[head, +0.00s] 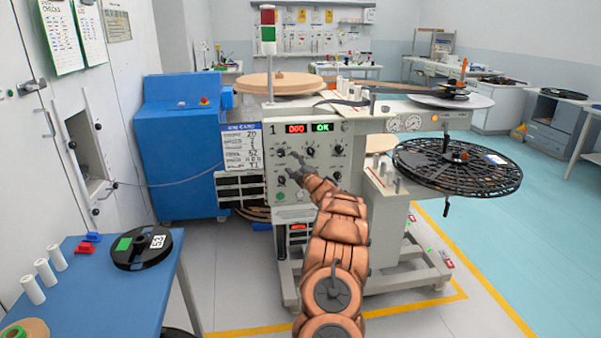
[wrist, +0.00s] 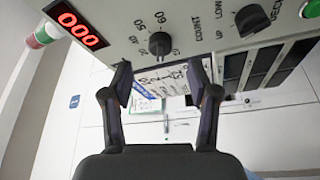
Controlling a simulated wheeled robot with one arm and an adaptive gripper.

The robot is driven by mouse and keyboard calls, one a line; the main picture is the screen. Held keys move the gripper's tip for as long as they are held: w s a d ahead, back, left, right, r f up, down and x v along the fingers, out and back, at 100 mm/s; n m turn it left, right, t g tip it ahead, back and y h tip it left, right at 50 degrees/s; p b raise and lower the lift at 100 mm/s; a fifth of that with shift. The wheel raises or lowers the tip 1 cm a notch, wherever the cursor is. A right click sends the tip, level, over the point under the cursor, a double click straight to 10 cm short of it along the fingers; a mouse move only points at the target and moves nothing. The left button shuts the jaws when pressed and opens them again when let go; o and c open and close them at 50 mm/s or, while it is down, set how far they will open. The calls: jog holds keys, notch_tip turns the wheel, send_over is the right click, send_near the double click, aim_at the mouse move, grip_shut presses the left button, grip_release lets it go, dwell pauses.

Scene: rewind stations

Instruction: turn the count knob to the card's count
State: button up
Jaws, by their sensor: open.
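The count knob (wrist: 160,43) is a dark round knob on the grey panel. The wrist view shows COUNT printed beside it and scale numbers around it, including 50 and 60. In the head view it is the upper-left knob (head: 281,152). My gripper (head: 291,166) is open at the panel's left side. In the wrist view its two fingertips (wrist: 160,67) are apart, just short of the knob, with nothing between them. The run card (head: 242,147) hangs left of the panel; its top line seems to read 20. The red display (wrist: 76,22) reads 000.
The deck knob (wrist: 252,20) sits below the count knob on the panel. Other knobs and a green OK display (head: 322,127) are to the right. A black reel (head: 457,166) juts out at the right. A blue table (head: 100,290) stands at front left.

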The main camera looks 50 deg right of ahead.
jog(key=shift+v, duration=2.75)
jog(key=shift+w+a, duration=0.1)
